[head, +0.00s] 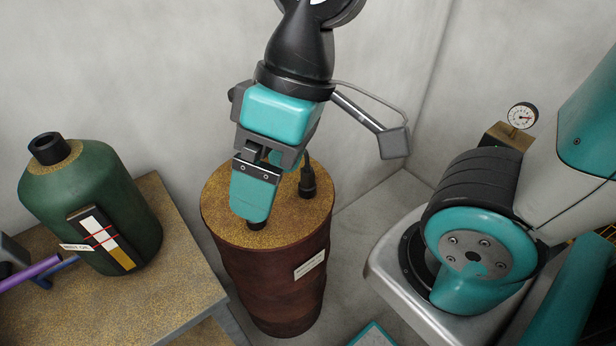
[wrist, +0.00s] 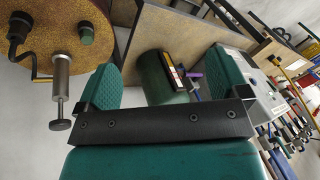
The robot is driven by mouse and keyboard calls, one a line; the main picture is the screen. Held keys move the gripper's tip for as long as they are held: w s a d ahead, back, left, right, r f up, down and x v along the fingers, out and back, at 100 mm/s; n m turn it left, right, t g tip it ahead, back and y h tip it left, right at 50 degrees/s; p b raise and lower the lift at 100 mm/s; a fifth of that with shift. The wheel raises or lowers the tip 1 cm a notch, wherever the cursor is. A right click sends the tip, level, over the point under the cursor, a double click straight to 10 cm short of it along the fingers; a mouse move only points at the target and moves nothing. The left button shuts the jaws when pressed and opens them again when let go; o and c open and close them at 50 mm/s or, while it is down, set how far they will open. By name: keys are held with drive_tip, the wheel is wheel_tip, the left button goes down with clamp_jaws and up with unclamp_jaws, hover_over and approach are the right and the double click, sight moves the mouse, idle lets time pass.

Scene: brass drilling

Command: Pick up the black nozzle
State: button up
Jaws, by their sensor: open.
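A black nozzle-like piece (head: 307,181) stands upright on the speckled top of a rust-brown drum (head: 270,275), partly behind my gripper. I cannot tell for certain that it is the nozzle. My gripper (head: 265,190) points down over the drum, its near teal finger close to a small black fitting (head: 256,224). In the wrist view my gripper (wrist: 165,68) is open, its two teal fingers wide apart with nothing between them.
A green bottle (head: 85,205) with a black neck stands on a speckled bench (head: 170,215) at left, beside purple and blue tools. A pressure gauge (head: 522,115) is at upper right. Walls close in behind the drum. My own arm fills the right side.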

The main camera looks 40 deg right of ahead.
drive_tip(key=c, duration=0.3)
drive_tip(key=w+d, duration=0.1)
drive_tip(key=w, duration=0.1)
drive_tip(key=w+d+n, duration=0.1)
drive_tip(key=w, duration=0.1)
drive_tip(key=w+f+n+p, duration=0.1)
drive_tip(key=w, duration=0.1)
drive_tip(key=shift+d+h, duration=0.4)
drive_tip(key=shift+c, duration=1.2)
drive_tip(key=n+h+p, duration=0.3)
drive_tip(key=n, duration=0.6)
hover_over(307, 170)
drive_tip(key=f, duration=1.9)
drive_tip(key=shift+s+a+f, duration=0.25)
drive_tip(key=shift+a+f, duration=0.05)
drive_tip(key=shift+f, duration=0.05)
drive_tip(key=shift+w+d+f+p, duration=0.15)
drive_tip(key=shift+f+p, duration=0.25)
drive_tip(key=shift+f, duration=1)
drive_tip(key=shift+w+d+f+p, duration=0.1)
drive_tip(key=shift+f+p, duration=0.3)
drive_tip(key=shift+f, duration=1)
